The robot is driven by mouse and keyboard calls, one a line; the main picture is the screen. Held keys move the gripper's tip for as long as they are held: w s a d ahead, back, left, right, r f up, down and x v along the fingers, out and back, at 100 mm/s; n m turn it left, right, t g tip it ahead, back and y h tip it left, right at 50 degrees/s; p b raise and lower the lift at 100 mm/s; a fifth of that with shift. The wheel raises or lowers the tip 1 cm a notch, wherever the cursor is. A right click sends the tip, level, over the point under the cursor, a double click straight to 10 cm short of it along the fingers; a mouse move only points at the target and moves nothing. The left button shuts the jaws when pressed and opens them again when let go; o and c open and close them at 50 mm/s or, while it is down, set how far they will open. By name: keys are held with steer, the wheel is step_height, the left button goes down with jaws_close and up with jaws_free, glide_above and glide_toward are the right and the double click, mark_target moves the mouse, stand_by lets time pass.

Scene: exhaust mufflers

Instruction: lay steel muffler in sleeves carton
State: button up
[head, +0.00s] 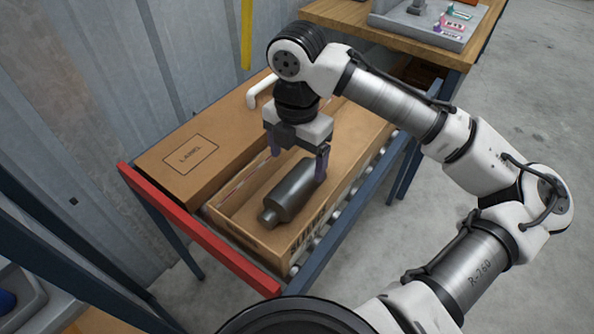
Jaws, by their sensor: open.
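The steel muffler (291,191) is a dark grey cylinder with a short pipe end. It lies lengthwise inside an open cardboard carton (245,240), near the carton's front end. My gripper (298,165) is open and points down above the far part of the muffler, with one finger on each side. I cannot tell whether the fingers touch it. The gripper and arm hide part of the carton's far end. No marking that names the sleeves carton is legible here.
A closed carton (186,158) with a label stands left of the open one. Both rest on a roller stand with a red end bar (190,228) and blue rails. A wooden table (390,43) with a grey tray (415,25) stands behind. A corrugated wall is at left.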

mark_target(297, 177)
step_height(297, 177, up, 4)
steer(key=shift+r, duration=0.2)
